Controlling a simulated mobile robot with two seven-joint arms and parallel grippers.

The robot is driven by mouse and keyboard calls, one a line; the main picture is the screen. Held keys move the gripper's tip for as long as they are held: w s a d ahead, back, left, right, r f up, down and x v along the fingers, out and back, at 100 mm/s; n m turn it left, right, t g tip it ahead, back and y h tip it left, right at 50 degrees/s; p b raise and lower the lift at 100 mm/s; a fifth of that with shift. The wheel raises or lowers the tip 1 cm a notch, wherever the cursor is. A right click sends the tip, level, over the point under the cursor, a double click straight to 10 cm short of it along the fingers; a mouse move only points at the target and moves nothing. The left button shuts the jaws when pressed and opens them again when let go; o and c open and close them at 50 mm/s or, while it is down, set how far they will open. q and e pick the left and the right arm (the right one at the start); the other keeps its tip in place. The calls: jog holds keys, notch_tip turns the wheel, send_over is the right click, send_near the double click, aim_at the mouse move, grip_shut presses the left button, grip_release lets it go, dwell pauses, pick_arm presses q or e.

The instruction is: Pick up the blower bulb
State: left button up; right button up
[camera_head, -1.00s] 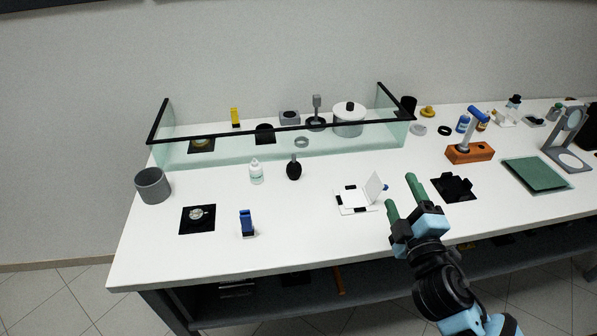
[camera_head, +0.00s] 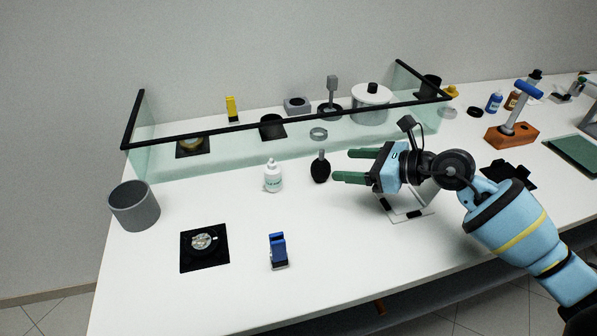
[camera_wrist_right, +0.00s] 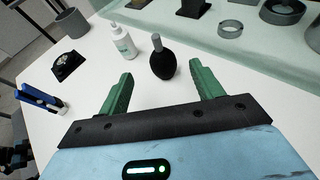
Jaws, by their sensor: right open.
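The black blower bulb (camera_head: 320,170) stands upright on the white table, its narrow grey nozzle pointing up. In the right wrist view the blower bulb (camera_wrist_right: 162,62) is just beyond the fingertips, roughly between their lines. My right gripper (camera_head: 342,165) is open and empty, with green fingers pointing left towards the bulb, a short gap away. In the right wrist view my right gripper (camera_wrist_right: 163,80) has its two fingers spread wide. My left gripper is not in view.
A white dropper bottle (camera_head: 273,177) stands left of the bulb. A glass shield (camera_head: 265,145) with a black rim runs behind. A grey ring (camera_head: 318,133) lies behind the bulb. A blue clip-like object (camera_head: 278,250) stands in front. A grey cup (camera_head: 134,206) is far left.

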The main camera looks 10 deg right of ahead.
aim_at(320, 169)
jog(key=shift+w+a+f, duration=0.1)
jog(key=shift+w+f, duration=0.3)
jog(key=shift+f, duration=0.45)
jog(key=shift+r, duration=0.1)
jog(key=shift+x, duration=0.95)
jog(key=shift+f+x, duration=0.2)
jog(key=shift+x, duration=2.65)
jog(key=shift+s, duration=0.15)
jog(key=shift+c, duration=0.4)
jog(key=c, duration=0.8)
